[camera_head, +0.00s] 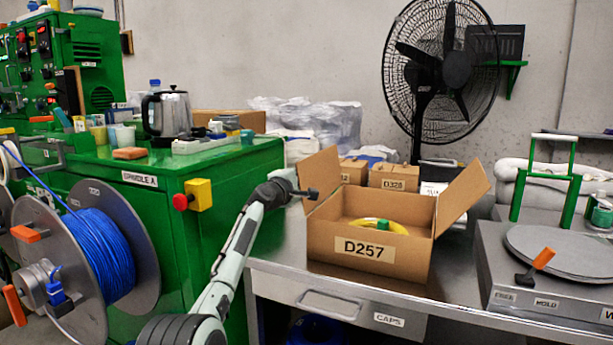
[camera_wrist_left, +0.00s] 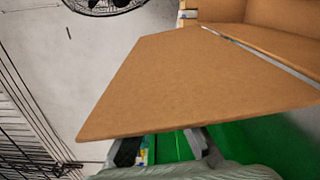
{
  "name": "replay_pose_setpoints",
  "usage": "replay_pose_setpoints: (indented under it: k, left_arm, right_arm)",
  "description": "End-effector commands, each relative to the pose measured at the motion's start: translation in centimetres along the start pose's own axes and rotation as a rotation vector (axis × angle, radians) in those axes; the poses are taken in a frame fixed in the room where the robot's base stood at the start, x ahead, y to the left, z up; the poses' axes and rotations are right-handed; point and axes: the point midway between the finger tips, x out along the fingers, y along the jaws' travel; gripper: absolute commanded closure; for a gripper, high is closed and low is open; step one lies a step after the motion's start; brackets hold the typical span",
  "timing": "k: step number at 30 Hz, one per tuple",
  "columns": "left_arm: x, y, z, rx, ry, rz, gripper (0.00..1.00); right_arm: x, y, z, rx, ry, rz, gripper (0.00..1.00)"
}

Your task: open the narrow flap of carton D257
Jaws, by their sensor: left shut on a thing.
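The carton D257 (camera_head: 370,250) is a brown box on the metal bench, its label facing me. A yellow coil (camera_head: 388,226) with a green piece lies inside. Its left narrow flap (camera_head: 320,172) stands up and leans a little outward. The right narrow flap (camera_head: 462,196) stands up and slants outward to the right. My left gripper (camera_head: 308,193) is at the outer side of the left flap, shut on its edge. In the left wrist view this flap (camera_wrist_left: 190,85) fills the middle, and the fingers are mostly hidden below it. My right gripper is out of view.
Smaller cartons (camera_head: 393,177) stand behind D257. The green machine (camera_head: 170,185) with a red stop button and the blue cable spool (camera_head: 98,250) are at the left. A grey plate device (camera_head: 550,255) stands at the right. The bench front (camera_head: 280,262) has a bare strip.

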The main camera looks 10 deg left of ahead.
Motion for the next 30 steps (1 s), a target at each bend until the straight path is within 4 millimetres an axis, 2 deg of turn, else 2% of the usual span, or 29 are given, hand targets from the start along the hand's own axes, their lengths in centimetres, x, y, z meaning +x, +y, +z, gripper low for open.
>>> replay_pose_setpoints:
  k: [3,4,9,22,26,30]
  left_arm:
    - [0.0,0.0,0.0,0.001,0.000,0.000,1.00]
    - [0.0,0.0,0.0,0.001,0.000,0.000,0.87]
    - [0.0,0.0,0.0,0.001,0.000,0.000,0.69]
    - [-0.6,-0.1,0.1,0.002,-0.002,0.002,0.69]
    - [-1.9,-0.1,0.1,0.003,-0.002,0.001,0.69]
    - [-4.1,-0.1,0.0,0.000,-0.001,0.002,0.69]
  right_arm:
    - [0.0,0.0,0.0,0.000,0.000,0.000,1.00]
    - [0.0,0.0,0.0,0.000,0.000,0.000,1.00]
    - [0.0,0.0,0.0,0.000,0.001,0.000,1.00]
    - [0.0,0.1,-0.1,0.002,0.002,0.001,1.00]
    - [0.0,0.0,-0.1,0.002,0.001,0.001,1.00]
    - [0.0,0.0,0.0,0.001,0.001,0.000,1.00]
